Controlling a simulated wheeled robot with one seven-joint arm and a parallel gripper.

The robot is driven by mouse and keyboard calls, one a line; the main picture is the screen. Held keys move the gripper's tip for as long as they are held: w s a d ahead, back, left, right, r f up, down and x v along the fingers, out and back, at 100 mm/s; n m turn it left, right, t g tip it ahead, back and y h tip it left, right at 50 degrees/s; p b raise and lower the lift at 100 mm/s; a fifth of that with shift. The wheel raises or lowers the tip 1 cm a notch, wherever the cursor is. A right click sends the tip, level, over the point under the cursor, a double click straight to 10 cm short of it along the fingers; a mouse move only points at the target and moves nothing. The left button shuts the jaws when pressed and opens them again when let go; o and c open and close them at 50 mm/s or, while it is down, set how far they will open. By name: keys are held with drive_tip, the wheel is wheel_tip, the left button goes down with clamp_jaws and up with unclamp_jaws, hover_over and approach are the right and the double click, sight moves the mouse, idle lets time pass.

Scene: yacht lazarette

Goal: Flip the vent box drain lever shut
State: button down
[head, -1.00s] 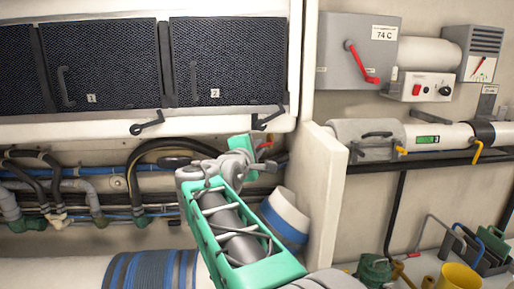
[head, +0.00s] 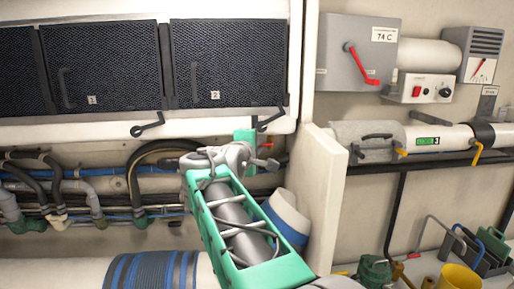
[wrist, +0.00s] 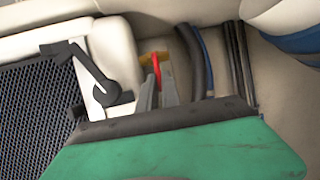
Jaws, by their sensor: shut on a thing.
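The vent box (head: 150,120) is a white casing with dark mesh panels numbered 1 and 2, at upper left in the head view. A small red lever (head: 267,146) shows just below its right end. In the wrist view the red lever (wrist: 156,70) stands beside a brass-coloured fitting (wrist: 148,61), between my gripper's grey fingers. My gripper (wrist: 160,90) is shut on the red lever. In the head view my green and grey wrist hides most of the lever's base and my fingers.
A black latch handle (wrist: 88,74) on the vent box edge is close to my fingers. Dark hoses (wrist: 193,60) run on the other side. A white partition edge (head: 322,200) stands right of my arm. A grey box with a larger red handle (head: 360,62) is beyond it.

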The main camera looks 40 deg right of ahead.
drive_tip(key=c, duration=1.8)
unclamp_jaws()
drive_tip(key=shift+b+v, duration=1.15)
drive_tip(key=shift+v, duration=2.75)
